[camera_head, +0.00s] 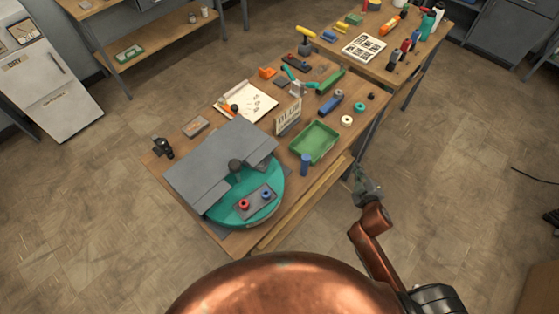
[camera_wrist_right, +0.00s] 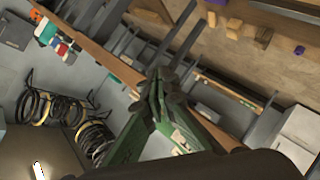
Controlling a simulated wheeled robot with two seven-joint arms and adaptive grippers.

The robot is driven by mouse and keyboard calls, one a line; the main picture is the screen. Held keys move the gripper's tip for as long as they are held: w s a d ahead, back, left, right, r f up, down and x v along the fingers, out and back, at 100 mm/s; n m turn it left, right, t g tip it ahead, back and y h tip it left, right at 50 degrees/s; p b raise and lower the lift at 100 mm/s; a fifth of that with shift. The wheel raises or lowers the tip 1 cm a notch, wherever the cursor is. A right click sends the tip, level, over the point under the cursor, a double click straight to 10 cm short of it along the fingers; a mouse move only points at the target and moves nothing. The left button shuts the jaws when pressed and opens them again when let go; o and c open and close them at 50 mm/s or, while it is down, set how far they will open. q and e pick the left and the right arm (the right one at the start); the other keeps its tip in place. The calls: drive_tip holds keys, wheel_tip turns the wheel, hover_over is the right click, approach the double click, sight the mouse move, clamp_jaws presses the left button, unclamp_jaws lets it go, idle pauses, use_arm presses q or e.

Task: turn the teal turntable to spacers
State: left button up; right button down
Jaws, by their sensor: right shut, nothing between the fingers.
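The teal turntable (camera_head: 225,214) sits at the near left end of the wooden workbench. A grey panel (camera_head: 208,165) covers its far left part. A dark round knob (camera_head: 235,165) stands near the panel's edge. On the uncovered near part lies a grey plate (camera_head: 255,201) with a red ring-shaped piece (camera_head: 244,204) and a blue one (camera_head: 266,194). My right gripper (camera_head: 360,178) is off the bench's near right edge, apart from the turntable, shut and empty. Its green fingers also show in the right wrist view (camera_wrist_right: 158,78). My left gripper is not in view.
A green tray (camera_head: 314,142) and an upright blue cylinder (camera_head: 305,164) stand right of the turntable. An upright sign (camera_head: 288,116) and a clipboard (camera_head: 245,101) are behind. A second bench (camera_head: 405,62) stands at the back right.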

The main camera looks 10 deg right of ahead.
drive_tip(key=w+a+r+n+t+y+b, duration=0.1)
drive_tip(key=a+r+n+t+y, duration=0.35)
drive_tip(key=r, duration=0.95)
drive_tip(key=w+a+r+n+t+y+b, duration=0.25)
drive_tip(key=a+r+n, duration=0.45)
drive_tip(key=r, duration=0.7)
drive_tip(key=s+a+r+n+g+y, duration=0.3)
drive_tip(key=a+r+n+y, duration=0.2)
drive_tip(key=a+n+y, duration=0.5)
drive_tip(key=s+a+n+g+y, duration=0.1)
drive_tip(key=a+n+g, duration=0.2)
drive_tip(key=a+n, duration=0.25)
drive_tip(key=n+g+h, duration=0.7)
drive_tip(key=n+g, duration=0.2)
drive_tip(key=n, duration=0.3)
approach(271, 160)
drive_tip(key=x, duration=0.6)
drive_tip(key=shift+d+f+b, duration=0.15)
drive_tip(key=shift+b, duration=0.25)
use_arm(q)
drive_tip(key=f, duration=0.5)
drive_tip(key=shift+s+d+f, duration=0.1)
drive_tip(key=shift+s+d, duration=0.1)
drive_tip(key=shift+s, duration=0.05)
use_arm(e)
drive_tip(key=shift+w, duration=0.1)
